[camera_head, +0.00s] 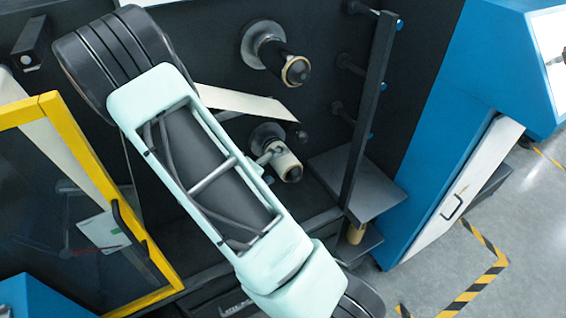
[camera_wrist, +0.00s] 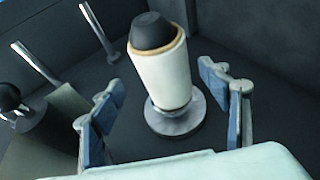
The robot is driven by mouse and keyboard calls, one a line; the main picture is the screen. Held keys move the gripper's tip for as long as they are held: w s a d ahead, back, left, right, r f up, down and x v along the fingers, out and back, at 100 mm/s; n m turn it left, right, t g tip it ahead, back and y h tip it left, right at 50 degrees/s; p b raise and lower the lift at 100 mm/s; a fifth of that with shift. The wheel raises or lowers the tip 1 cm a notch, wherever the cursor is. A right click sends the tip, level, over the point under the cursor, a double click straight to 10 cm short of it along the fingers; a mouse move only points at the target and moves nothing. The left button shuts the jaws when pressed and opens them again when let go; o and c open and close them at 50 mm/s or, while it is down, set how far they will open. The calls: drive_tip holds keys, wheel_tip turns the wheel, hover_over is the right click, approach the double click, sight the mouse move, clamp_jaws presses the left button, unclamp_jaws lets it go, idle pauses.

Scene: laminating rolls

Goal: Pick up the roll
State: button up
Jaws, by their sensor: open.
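A white roll (camera_wrist: 162,78) with a tan core edge and a black end sits on a spindle with a round metal flange (camera_wrist: 176,115) in the wrist view. The white roll (camera_head: 288,165) also shows in the head view, low on the dark machine panel. My gripper (camera_wrist: 158,82) is open, with one blue-grey finger on each side of the roll in the picture. Gaps show between the roll and both fingers. I cannot tell whether the fingertips are level with the roll in depth. In the head view my arm hides most of the gripper.
Another spindle (camera_head: 282,58) with a tan-rimmed end stands above the roll. A dark upright post (camera_head: 372,110) and a grey shelf (camera_head: 355,188) are to the right. A yellow-framed door (camera_head: 95,150) is at the left. Open floor (camera_head: 430,250) lies at the lower right.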

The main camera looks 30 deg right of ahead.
sight(279, 167)
drive_tip(key=x, duration=0.2)
drive_tip(key=b+x, duration=0.1)
drive_tip(key=x, duration=0.2)
drive_tip(key=shift+s+a+f, duration=0.1)
drive_tip(key=shift+s+f, duration=0.1)
drive_tip(key=shift+f, duration=0.15)
drive_tip(key=shift+w+d+f, duration=0.1)
drive_tip(key=shift+w+d, duration=0.05)
drive_tip(key=shift+d, duration=0.2)
drive_tip(key=c, duration=1.3)
drive_tip(key=shift+r, duration=0.2)
drive_tip(key=shift+c, duration=0.2)
